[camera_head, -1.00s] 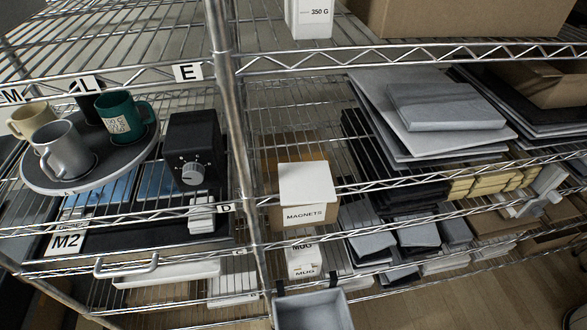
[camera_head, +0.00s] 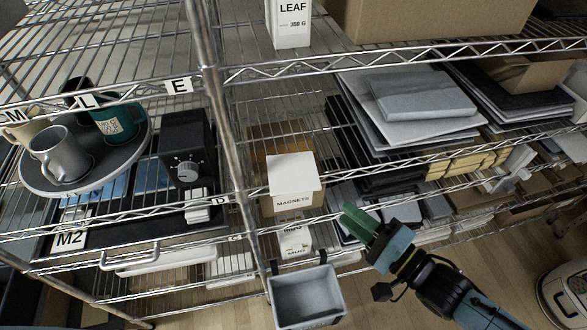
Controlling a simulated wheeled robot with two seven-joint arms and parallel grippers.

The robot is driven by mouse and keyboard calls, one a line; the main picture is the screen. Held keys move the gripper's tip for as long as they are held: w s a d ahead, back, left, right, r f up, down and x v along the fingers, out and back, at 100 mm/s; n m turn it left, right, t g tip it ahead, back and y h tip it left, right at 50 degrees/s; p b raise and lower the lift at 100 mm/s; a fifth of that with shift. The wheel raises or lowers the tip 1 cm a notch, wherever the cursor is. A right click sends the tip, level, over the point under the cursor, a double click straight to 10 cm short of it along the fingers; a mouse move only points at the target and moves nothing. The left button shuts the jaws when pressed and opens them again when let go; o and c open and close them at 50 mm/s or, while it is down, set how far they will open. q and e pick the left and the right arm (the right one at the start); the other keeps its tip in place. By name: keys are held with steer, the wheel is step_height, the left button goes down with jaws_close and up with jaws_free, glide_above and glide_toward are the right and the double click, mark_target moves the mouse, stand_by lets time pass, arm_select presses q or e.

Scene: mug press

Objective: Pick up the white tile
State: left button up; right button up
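A flat white tile (camera_head: 291,171) lies on top of the cardboard box labelled MAGNETS (camera_head: 291,203), on the middle shelf right of the upright post. I cannot tell whether it is loose or part of the box. My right gripper (camera_head: 353,216) is in front of the shelf, right of the box and slightly below it, apart from the tile. Its green fingers point up and left; whether they are open or shut I cannot tell. My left gripper is not in view.
A metal post (camera_head: 212,90) and wire shelf edges stand left of and around the box. A grey open bin (camera_head: 306,299) hangs below. A round tray (camera_head: 88,168) with mugs, a black device (camera_head: 188,145) and grey slabs (camera_head: 423,95) fill the neighbouring shelves.

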mark_target(318, 190)
steer(key=shift+w+d+f+p+x, duration=0.1)
steer(key=shift+f+x, duration=0.05)
steer(key=shift+x, duration=1.55)
steer(key=shift+w+d+f+p+x, duration=0.1)
steer(key=shift+f+x, duration=0.1)
steer(key=shift+x, duration=1.5)
steer(key=shift+w+d+f+p+x, duration=0.1)
steer(key=shift+f+x, duration=0.05)
steer(key=shift+x, duration=1.55)
steer(key=shift+c, duration=0.4)
jaws_close()
